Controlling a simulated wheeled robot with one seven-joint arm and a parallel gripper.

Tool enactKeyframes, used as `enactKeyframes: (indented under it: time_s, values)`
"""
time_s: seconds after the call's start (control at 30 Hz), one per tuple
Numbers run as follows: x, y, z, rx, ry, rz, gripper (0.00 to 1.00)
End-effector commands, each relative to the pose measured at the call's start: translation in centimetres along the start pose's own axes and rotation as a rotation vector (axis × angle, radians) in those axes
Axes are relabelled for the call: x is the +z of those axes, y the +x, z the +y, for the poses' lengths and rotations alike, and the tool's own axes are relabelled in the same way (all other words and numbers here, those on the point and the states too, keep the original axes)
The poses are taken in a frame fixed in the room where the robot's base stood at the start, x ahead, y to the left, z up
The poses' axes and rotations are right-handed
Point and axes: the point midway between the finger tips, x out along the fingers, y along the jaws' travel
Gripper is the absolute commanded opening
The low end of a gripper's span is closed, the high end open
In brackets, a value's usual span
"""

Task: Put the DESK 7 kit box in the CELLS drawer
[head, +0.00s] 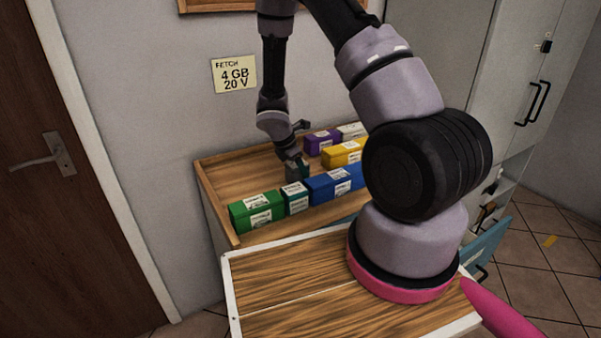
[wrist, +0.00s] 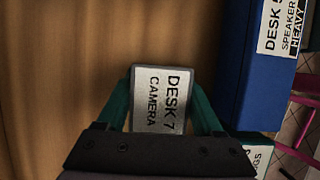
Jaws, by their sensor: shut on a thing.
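The DESK 7 kit box (wrist: 158,100) shows in the wrist view with a white label reading DESK 7 CAMERA and a grey edge. My gripper (wrist: 165,112) is shut on it, one teal finger on each side. In the head view my gripper (head: 297,166) is over the wooden top, behind the row of boxes. The box is small and partly hidden there, and I cannot tell its height above the wood. A teal drawer front (head: 487,246) with a dark handle stands out at the right, partly behind my arm. No CELLS label is readable.
Beside the held box are a blue DESK 5 box (wrist: 262,60), marked SPEAKER and HEAVY, and a teal box (head: 295,198). A green box (head: 257,212), purple box (head: 320,142) and yellow box (head: 342,154) stand nearby. A grey cabinet (head: 500,70) stands right.

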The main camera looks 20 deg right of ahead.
Motion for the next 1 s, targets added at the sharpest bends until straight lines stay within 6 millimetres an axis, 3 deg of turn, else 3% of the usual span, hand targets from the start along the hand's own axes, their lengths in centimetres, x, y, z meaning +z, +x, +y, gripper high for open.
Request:
enactKeyframes:
  time_s: [0.37, 0.4, 0.47, 0.83, 1.0]
  values:
    - [-0.2, 0.4, 0.0, 0.0, 0.0, -0.001, 0.0]
    - [-0.2, 0.5, 0.0, 0.0, 0.0, 0.0, 0.72]
    - [-0.2, 0.5, 0.0, 0.0, 0.0, 0.0, 0.95]
    - [-0.1, 0.2, 0.0, 0.001, 0.002, 0.0, 0.98]
    - [-0.1, -1.9, 0.1, 0.005, 0.003, 0.001, 0.98]
